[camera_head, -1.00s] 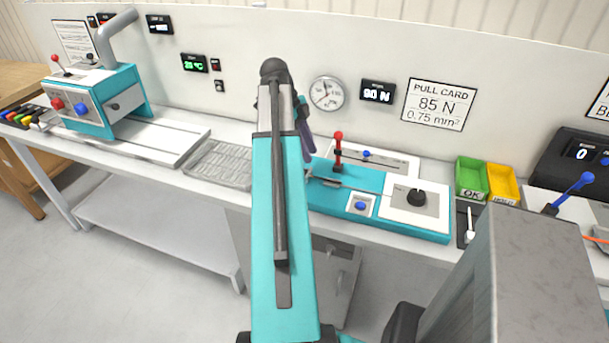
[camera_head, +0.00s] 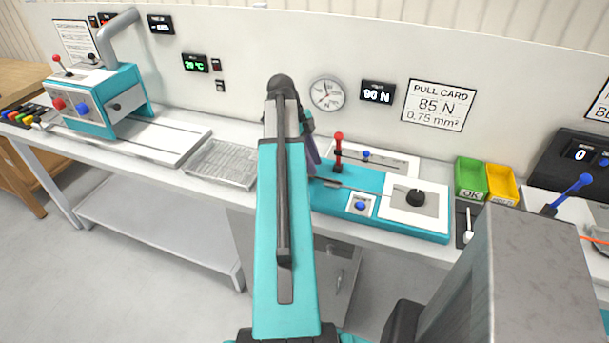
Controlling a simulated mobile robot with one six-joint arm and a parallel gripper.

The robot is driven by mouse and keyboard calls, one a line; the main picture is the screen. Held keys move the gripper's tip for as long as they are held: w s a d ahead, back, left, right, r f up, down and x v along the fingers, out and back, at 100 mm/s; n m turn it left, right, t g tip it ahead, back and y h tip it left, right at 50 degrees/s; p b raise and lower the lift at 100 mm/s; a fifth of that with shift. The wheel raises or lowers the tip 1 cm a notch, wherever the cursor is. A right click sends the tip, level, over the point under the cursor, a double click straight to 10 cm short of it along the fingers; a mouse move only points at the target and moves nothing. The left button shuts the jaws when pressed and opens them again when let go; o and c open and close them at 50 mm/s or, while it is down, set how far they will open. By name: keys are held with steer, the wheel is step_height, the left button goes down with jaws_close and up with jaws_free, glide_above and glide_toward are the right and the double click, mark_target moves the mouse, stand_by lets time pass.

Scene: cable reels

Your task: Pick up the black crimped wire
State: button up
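I cannot make out the black crimped wire for certain in the head view. A row of small coloured pieces (camera_head: 22,115), with some dark ones among them, lies at the far left end of the bench, too small to tell apart. My arm reaches up the middle of the view, over the bench. My gripper is mostly hidden behind the arm; only a dark and purplish part of the arm's end (camera_head: 311,150) shows, just left of the teal pull tester (camera_head: 335,199). Its fingertips and anything between them are hidden.
A ribbed metal tray (camera_head: 220,163) lies on the bench left of my arm. A teal machine (camera_head: 100,100) stands farther left. The pull tester has an upright red-topped lever (camera_head: 338,152). A green bin (camera_head: 470,178) and yellow bin (camera_head: 502,183) stand to its right.

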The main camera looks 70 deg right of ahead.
mark_target(319, 177)
steer(key=shift+p+x, duration=0.85)
steer(key=shift+x, duration=1.4)
steer(key=shift+w, duration=0.2)
jaws_close()
